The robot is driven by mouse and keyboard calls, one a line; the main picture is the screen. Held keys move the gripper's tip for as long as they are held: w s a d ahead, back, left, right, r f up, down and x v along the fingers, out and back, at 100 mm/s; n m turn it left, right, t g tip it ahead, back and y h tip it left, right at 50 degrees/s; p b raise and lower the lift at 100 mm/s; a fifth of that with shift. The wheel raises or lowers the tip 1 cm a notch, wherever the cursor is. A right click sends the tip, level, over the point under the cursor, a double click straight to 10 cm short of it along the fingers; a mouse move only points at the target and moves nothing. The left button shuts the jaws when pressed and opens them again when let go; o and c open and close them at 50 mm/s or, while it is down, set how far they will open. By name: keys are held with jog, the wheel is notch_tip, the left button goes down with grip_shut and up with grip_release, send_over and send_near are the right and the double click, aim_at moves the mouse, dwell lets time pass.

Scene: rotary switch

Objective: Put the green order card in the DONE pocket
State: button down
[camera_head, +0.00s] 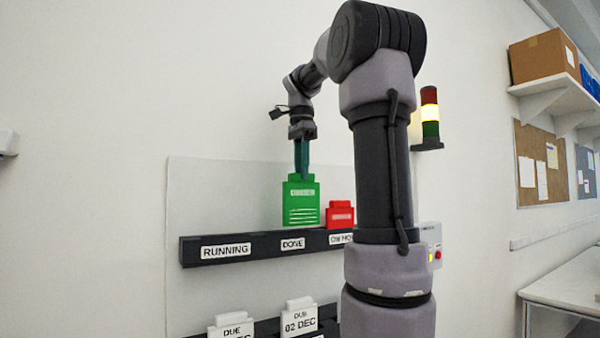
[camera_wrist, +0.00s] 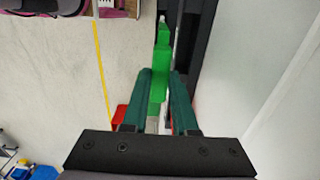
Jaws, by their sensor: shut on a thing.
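The green order card (camera_head: 300,205) is upright over the DONE label (camera_head: 293,244) of the dark rail (camera_head: 215,251). My gripper (camera_head: 302,174) comes down from above and is shut on the card's top. In the wrist view the green card (camera_wrist: 161,60) lies between the two dark green fingers of my gripper (camera_wrist: 161,74). The card's lower edge meets the rail's top edge in the head view. I cannot tell whether it is inside the pocket or just above it.
A red card (camera_head: 340,214) stands just right of the green card, at a partly hidden label. The RUNNING pocket (camera_head: 226,251) at left looks empty. White due-date cards (camera_head: 300,318) stand in a lower rack. A signal light (camera_head: 430,112) is on the wall at right.

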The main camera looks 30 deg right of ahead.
aim_at(289, 195)
jog(key=shift+a, duration=0.2)
jog(key=w, duration=0.6)
jog(key=shift+f, duration=0.35)
jog(key=shift+a, duration=0.1)
dwell(0.8)
jog(key=shift+f, duration=3.2)
